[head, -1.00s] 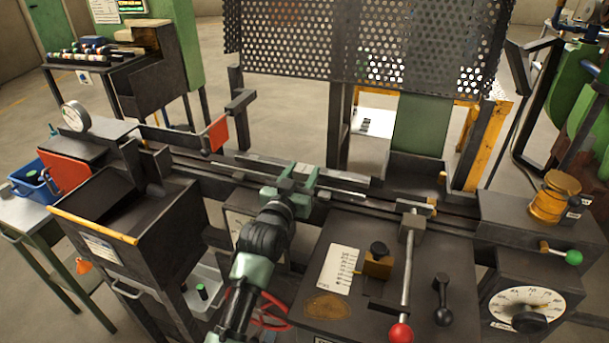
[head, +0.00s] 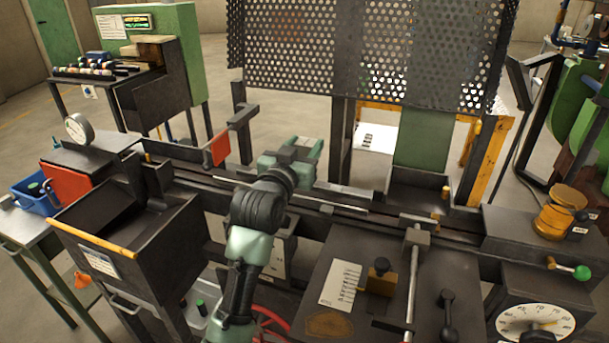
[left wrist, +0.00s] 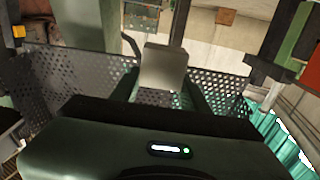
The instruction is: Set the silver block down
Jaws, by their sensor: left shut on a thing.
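My left gripper (head: 308,150) is above and just beyond the dark rail (head: 390,217) in the head view, at the near side of the perforated screen. It is shut on the silver block (left wrist: 163,68). In the left wrist view the block is a plain pale grey cube between the two fingers. In the head view the block is small and mostly hidden by the gripper. My right gripper is not in view.
A perforated screen (head: 375,50) stands behind the rail. An orange-red flag plate (head: 220,148) is left of the gripper. A dark open bin (head: 130,255) with a yellow edge is at front left. A lever and dial (head: 532,322) are at right.

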